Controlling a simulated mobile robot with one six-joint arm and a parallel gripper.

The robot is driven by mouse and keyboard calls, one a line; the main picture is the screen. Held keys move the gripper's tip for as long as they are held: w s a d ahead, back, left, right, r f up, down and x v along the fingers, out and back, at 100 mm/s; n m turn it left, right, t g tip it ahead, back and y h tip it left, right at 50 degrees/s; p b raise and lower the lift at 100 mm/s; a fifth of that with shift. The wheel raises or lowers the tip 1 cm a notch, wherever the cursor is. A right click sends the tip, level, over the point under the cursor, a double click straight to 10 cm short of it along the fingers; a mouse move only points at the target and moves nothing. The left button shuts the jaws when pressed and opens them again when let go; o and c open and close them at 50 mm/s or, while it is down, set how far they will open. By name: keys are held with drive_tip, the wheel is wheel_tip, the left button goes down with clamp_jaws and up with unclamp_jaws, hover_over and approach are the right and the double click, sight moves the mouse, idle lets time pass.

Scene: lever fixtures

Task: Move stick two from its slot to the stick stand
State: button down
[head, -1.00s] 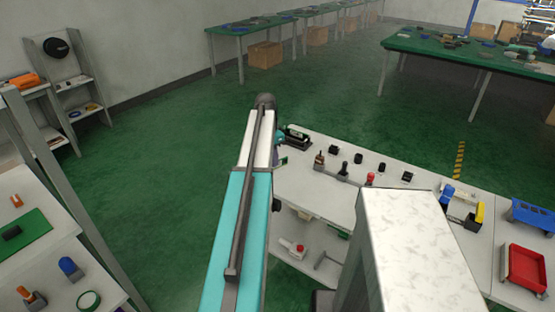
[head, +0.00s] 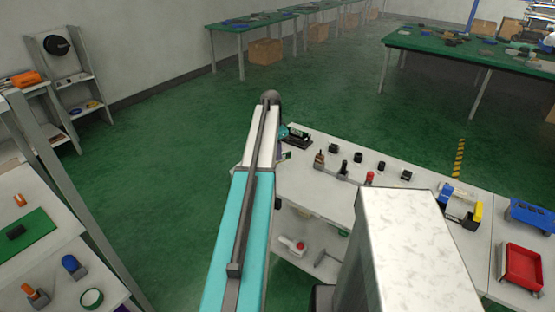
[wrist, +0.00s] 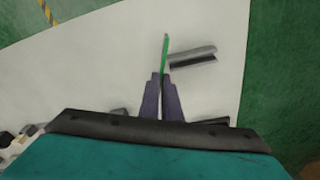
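I cannot tell which numbered stick this is, and I cannot make out the stick stand for certain.
In the head view, the white worktable (head: 325,180) carries a dark fixture (head: 298,136), several small knobs and levers, and a blue and yellow fixture (head: 461,205). A red tray (head: 522,268) is at the right. A shelf unit (head: 40,245) stands at the left.

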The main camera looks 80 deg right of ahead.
sight(277, 163)
drive_tip(key=shift+f+p, duration=0.5)
drive_tip(key=shift+f, duration=0.95)
drive_tip(key=shift+f, duration=0.4)
drive_tip(key=c, duration=2)
unclamp_jaws()
drive_tip(key=shift+w+r, duration=0.1)
drive_tip(key=shift+d, duration=0.1)
drive_tip(key=shift+r, duration=0.15)
drive_tip(key=shift+w+r, duration=0.1)
drive_tip(key=shift+r, duration=0.25)
wheel_tip(277, 163, up, 12)
drive_tip(key=a+b, duration=0.1)
drive_tip(key=b, duration=0.1)
drive_tip(key=shift+w+f+b, duration=0.2)
drive_tip(key=shift+w+b, duration=0.15)
drive_tip(key=shift+w, duration=0.1)
